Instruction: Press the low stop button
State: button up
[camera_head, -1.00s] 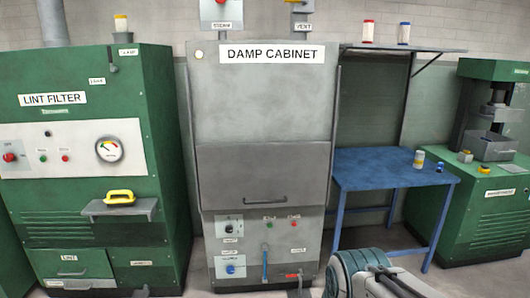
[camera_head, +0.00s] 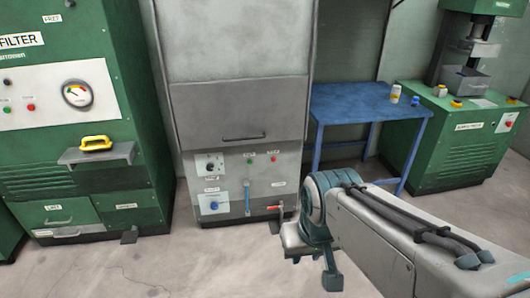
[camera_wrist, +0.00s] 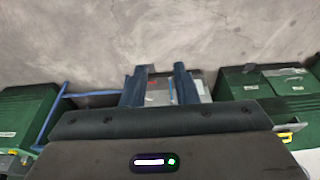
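A small red button (camera_head: 273,159) sits on the light lower panel (camera_head: 225,178) of the grey damp cabinet, beside a green button (camera_head: 249,160). The labels above them are too small to read. My arm reaches in from the lower right of the head view, with its end in front of and right of the panel. In the wrist view my gripper (camera_wrist: 160,75) shows two dark fingers held apart with nothing between them. Part of the cabinet front (camera_wrist: 165,92) shows beyond them, upside down. My gripper is clear of the buttons.
The panel also has a black knob (camera_head: 210,168), blue knob (camera_head: 214,205), blue lever (camera_head: 247,197) and red handle (camera_head: 274,207). The green lint filter (camera_head: 65,150) has its own red button (camera_head: 31,107). A blue table (camera_head: 365,100) and green press (camera_head: 465,140) stand right. The floor in front is clear.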

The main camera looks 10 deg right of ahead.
grip_shut()
dwell(1.5)
